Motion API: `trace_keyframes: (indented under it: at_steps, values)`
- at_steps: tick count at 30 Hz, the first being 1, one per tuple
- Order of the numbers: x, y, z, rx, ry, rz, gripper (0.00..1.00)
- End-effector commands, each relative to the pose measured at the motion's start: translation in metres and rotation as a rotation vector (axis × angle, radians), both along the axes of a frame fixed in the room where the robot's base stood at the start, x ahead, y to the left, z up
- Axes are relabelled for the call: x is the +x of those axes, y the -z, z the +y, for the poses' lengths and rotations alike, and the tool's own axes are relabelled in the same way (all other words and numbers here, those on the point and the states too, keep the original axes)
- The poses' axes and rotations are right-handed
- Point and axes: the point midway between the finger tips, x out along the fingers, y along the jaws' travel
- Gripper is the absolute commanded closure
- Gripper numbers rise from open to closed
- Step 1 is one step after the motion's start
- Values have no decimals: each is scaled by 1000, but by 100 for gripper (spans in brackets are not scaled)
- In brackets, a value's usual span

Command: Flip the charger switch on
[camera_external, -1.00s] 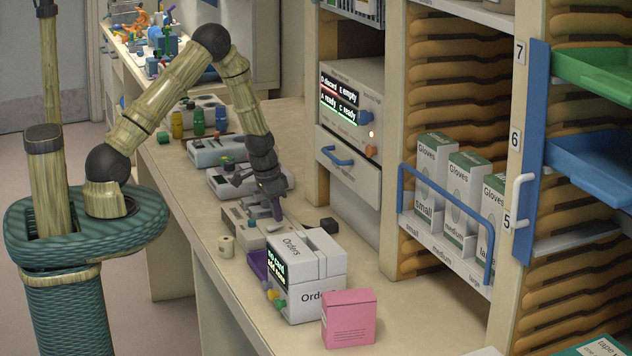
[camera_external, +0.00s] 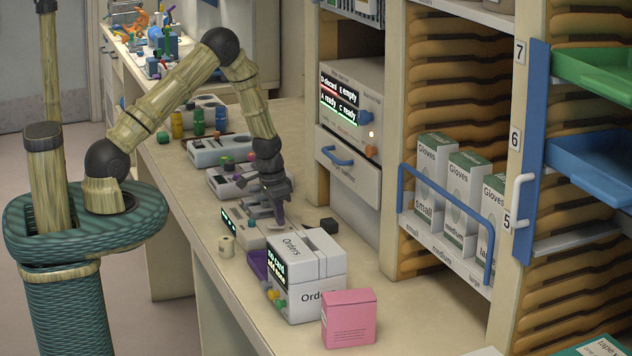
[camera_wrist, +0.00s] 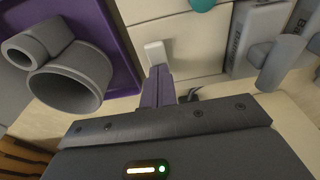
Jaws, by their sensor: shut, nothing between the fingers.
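The charger is most likely the low pale grey unit (camera_external: 247,238) on the bench behind the Orders box; its small front display glows green. My gripper (camera_external: 280,220) is over its right part, pointing down. In the wrist view, a small white switch-like block (camera_wrist: 155,52) sits on a cream face. My gripper's purple fingers (camera_wrist: 158,72) are closed together and empty, with their tips just below that block. I cannot tell whether they touch it. The block's tilt is hard to read, and the fingers hide part of the unit in the external view.
The white Orders box (camera_external: 310,262) and a pink box (camera_external: 349,318) stand close in front. A small black block (camera_external: 328,225) lies to the right. More devices (camera_external: 215,150) line the bench behind.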

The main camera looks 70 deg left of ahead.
Motion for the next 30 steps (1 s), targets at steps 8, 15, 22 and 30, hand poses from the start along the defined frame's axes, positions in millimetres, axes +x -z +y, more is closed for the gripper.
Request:
trace_keyframes:
  at_steps: [8,15,22,30]
  values:
    - [-15,5,-1,-6,-1,19,100]
    - [-23,4,-1,-6,-1,20,100]
    - [-22,3,-1,-5,-1,18,100]
    - [-23,-15,0,-3,-1,12,100]
